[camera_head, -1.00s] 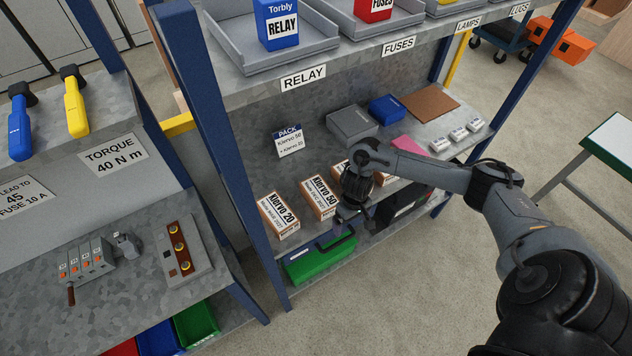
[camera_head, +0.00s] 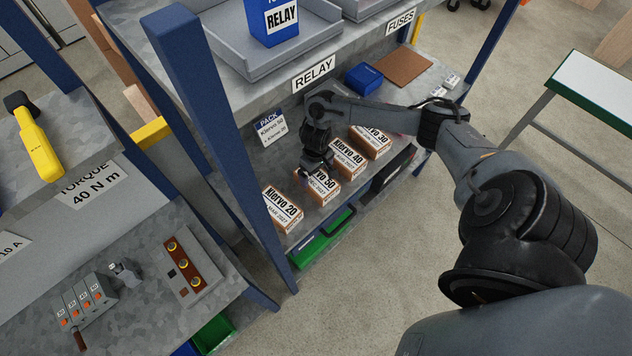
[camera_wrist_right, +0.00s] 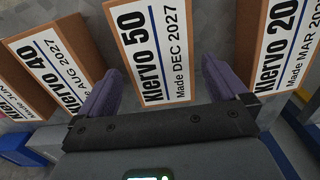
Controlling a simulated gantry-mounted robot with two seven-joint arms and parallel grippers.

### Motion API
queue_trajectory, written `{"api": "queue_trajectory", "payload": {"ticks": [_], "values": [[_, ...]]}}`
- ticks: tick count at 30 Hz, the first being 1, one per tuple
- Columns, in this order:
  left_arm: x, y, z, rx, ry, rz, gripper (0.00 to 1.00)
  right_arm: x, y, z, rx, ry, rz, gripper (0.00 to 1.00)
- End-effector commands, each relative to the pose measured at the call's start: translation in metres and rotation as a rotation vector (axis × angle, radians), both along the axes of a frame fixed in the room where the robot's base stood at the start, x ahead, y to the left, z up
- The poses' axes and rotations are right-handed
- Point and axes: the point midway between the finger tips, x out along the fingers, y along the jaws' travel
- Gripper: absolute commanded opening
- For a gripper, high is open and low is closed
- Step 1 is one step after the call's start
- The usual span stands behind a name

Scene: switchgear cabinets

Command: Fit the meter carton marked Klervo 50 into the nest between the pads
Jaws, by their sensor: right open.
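The carton marked Klervo 50 (camera_head: 325,188) stands in a row of brown cartons with white labels on the shelf, between Klervo 20 (camera_head: 282,210) and Klervo 40 (camera_head: 347,158). My right gripper (camera_head: 317,172) is at this carton and partly hides it in the head view. In the right wrist view, my open gripper (camera_wrist_right: 163,68) has one purple finger towards each side of the Klervo 50 carton (camera_wrist_right: 150,45). I cannot tell whether the fingers touch it. Its label reads Made DEC 2027. I cannot make out the nest or its pads. My left gripper is not in view.
Klervo 30 (camera_head: 371,141) stands beyond Klervo 40. A PACK card (camera_head: 270,128) stands behind the row. A blue box (camera_head: 364,78) and brown mat (camera_head: 403,67) lie farther along the shelf. A blue post (camera_head: 222,140) rises left of the cartons, and a green bin (camera_head: 322,240) is below.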

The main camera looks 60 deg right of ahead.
Motion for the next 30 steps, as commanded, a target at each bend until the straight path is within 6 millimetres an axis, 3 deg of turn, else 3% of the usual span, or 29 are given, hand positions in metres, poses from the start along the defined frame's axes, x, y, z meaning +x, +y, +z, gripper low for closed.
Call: {"api": "queue_trajectory", "payload": {"ticks": [13,23,30], "values": [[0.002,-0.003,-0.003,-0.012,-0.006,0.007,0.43,-0.001,0.0,-0.047,0.001,0.002,0.0,1.0],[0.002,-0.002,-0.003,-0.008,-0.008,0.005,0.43,-0.001,-0.001,-0.053,0.0,0.0,0.001,1.0],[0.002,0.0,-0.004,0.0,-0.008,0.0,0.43,-0.001,-0.001,-0.053,0.0,0.0,0.001,0.66]]}}
